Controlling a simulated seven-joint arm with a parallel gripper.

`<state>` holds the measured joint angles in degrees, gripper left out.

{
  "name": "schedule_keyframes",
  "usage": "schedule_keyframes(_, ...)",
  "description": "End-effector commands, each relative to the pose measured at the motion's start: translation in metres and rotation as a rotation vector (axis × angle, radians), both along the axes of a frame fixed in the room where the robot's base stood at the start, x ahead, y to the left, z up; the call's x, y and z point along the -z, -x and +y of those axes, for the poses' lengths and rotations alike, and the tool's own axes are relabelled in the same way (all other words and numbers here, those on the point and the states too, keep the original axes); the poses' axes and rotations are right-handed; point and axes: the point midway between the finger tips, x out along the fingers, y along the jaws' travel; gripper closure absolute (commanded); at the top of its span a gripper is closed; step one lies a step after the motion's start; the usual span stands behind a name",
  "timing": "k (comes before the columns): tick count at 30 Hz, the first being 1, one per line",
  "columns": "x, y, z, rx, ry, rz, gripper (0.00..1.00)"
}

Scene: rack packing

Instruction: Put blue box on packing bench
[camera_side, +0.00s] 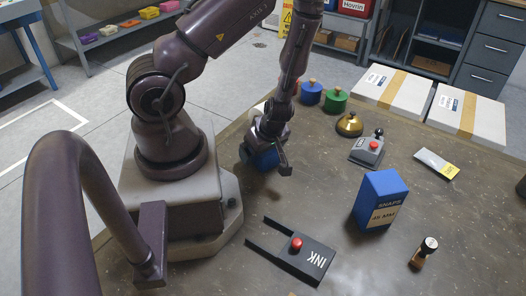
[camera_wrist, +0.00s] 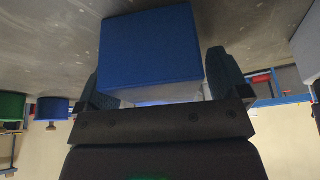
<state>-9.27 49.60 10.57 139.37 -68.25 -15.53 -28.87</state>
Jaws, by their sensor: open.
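My gripper (camera_side: 265,158) points down low over the brown bench top (camera_side: 330,225), beside my base. Its jaws are open. A blue box (camera_side: 262,161) is between the fingers, mostly hidden by them in the side view. In the wrist view, the blue box (camera_wrist: 150,48) lies between the two fingers (camera_wrist: 160,85), with a pale lower part; contact with the fingers cannot be told.
Blue and green knobbed pots (camera_side: 335,100) and two white cartons (camera_side: 392,91) are at the back.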

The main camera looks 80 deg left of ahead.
Motion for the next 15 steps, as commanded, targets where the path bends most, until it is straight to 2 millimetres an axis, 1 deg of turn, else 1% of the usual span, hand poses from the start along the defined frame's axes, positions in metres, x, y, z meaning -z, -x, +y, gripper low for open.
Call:
schedule_keyframes(3, 0.0031, 0.0001, 0.0009, 0.000, 0.000, -0.002, 0.06)
schedule_keyframes(9, 0.0031, -0.0002, 0.0009, 0.001, 0.000, -0.003, 0.06)
schedule_keyframes(10, 0.0031, -0.0002, 0.0009, 0.000, 0.000, -0.003, 0.11)
schedule_keyframes(11, 0.0031, -0.0002, 0.0009, 0.000, 0.000, -0.002, 0.18)
schedule_keyframes(12, 0.0031, -0.0001, 0.0008, 0.000, 0.000, -0.002, 0.27)
schedule_keyframes(14, 0.0029, -0.0001, 0.0009, 0.000, 0.000, -0.002, 0.41)
schedule_keyframes(15, 0.0029, -0.0001, 0.0009, 0.000, 0.000, -0.002, 0.50)
